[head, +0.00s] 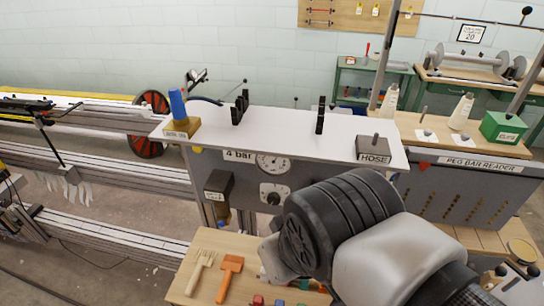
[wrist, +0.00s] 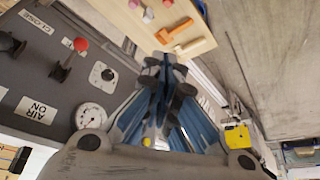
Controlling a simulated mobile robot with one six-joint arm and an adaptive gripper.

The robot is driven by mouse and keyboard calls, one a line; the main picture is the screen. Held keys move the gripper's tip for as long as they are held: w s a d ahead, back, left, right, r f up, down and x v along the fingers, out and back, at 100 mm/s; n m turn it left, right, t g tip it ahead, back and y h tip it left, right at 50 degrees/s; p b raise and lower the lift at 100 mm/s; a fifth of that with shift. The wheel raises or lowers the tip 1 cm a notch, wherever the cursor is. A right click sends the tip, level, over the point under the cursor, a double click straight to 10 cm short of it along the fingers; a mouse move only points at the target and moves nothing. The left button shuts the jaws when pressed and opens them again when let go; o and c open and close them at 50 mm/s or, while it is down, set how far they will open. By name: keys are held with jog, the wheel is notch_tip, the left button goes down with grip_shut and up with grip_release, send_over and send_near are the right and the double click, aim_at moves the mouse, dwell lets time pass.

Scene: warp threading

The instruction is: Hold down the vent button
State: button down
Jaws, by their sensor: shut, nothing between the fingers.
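I cannot make out a vent button for certain in either view. The grey air panel (head: 245,178) carries a "4 bar" label, a round pressure gauge (head: 273,163) and a small dial (head: 273,195). In the wrist view the panel (wrist: 40,80) shows upside down on the left, with the gauge (wrist: 90,117), a red-knobbed lever (wrist: 80,46) and an "AIR ON" label (wrist: 35,110). My gripper (wrist: 158,65) is shut and empty, with its fingertips to the right of the gauge and dial. In the head view my own arm hides it. A small yellow round spot (wrist: 147,142) shows beneath the fingers.
Rails run along the left.

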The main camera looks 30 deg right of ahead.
jog(key=shift+w+d+b, duration=0.25)
jog(key=shift+w+d, duration=0.5)
jog(key=shift+w, duration=0.2)
jog(key=shift+w+d+b, duration=0.25)
jog(key=shift+w+d, duration=0.45)
jog(key=shift+w, duration=0.2)
dwell(0.7)
dwell(0.6)
jog(key=s+a, duration=0.4)
jog(key=s, duration=0.1)
jog(key=shift+s+a, duration=0.15)
jog(key=shift+s, duration=0.15)
dwell(0.3)
jog(key=shift+w+d+f, duration=0.25)
jog(key=shift+w+d, duration=0.55)
jog(key=shift+w, duration=0.2)
